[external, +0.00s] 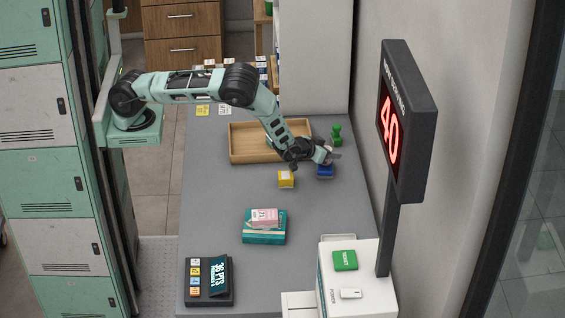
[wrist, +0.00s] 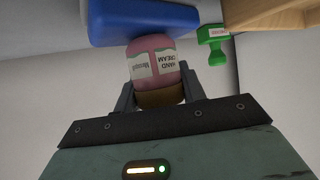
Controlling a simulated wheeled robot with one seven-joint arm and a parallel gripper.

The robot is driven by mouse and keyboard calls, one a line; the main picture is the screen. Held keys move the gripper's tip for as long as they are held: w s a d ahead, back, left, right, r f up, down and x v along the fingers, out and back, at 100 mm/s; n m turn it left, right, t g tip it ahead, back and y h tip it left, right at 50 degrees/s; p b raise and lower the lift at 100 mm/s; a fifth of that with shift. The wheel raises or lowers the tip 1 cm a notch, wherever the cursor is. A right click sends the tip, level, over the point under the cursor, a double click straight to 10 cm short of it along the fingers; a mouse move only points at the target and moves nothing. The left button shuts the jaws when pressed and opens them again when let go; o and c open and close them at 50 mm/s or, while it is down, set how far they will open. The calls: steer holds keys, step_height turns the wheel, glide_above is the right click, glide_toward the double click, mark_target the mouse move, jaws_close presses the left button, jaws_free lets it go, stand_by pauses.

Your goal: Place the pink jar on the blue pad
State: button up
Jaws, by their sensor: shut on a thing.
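The pink jar (wrist: 152,60) has white labels reading "HAND CREAM" and a brown-gold lid. My gripper (wrist: 160,92) is shut on it at the lid end, as the wrist view shows. The jar's pink end meets the edge of the blue pad (wrist: 140,20) in the wrist view; I cannot tell whether they touch. In the external view my gripper (external: 326,153) is right above the blue pad (external: 325,171), and the jar is mostly hidden there.
A wooden tray (external: 238,158) lies left of my gripper. A green stamp (external: 336,135) stands behind the pad, near the wall. A yellow box (external: 286,180) sits left of the pad. A teal box (external: 264,238) with a pink-white box on it lies nearer. Grey counter between them is clear.

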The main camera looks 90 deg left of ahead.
steer(key=shift+f, duration=0.15)
steer(key=o, duration=1)
